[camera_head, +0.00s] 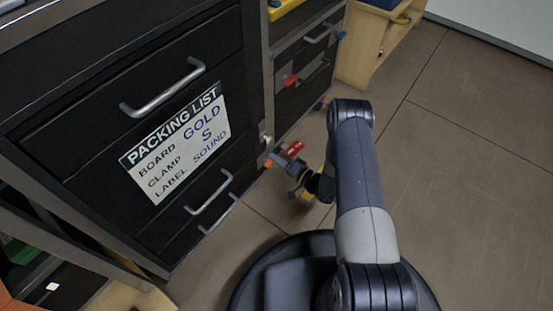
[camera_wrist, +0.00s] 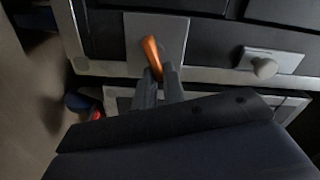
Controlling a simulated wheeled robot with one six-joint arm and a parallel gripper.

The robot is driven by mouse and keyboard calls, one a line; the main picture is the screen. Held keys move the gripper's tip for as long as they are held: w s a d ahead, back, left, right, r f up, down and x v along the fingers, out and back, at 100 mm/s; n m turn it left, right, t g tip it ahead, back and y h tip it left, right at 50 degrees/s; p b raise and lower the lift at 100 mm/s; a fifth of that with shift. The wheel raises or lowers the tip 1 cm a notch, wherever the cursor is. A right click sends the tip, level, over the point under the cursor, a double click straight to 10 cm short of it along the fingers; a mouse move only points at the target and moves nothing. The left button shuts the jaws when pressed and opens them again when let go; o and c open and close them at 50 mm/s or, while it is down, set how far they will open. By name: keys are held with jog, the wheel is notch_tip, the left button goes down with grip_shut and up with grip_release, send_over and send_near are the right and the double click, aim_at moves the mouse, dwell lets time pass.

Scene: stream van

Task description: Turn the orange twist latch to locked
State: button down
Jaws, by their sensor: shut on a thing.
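The orange twist latch (camera_wrist: 151,52) sits on a grey plate (camera_wrist: 172,32) on the dark cabinet front in the wrist view. Its handle is slightly tilted, with its lower end between my fingers. My gripper (camera_wrist: 158,76) is shut on that lower end. In the head view my gripper (camera_head: 277,158) is at the cabinet edge, where a bit of the orange latch (camera_head: 268,163) shows beside it. The fingers partly hide the latch's lower end.
A pale knob (camera_wrist: 265,67) on its own plate is right of the latch in the wrist view. Drawers with metal handles (camera_head: 163,87) and a packing list sign (camera_head: 178,143) are at left in the head view. Open floor (camera_head: 470,170) lies right.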

jog(key=shift+f+m, duration=0.2)
jog(key=shift+m, duration=0.85)
jog(key=shift+f+m, duration=0.2)
jog(key=shift+m, duration=0.85)
jog(key=c, duration=1.5)
grip_release()
jog(key=p+v, duration=0.3)
jog(key=v, duration=0.7)
jog(key=shift+s+d, duration=0.25)
jog(key=shift+d, duration=0.1)
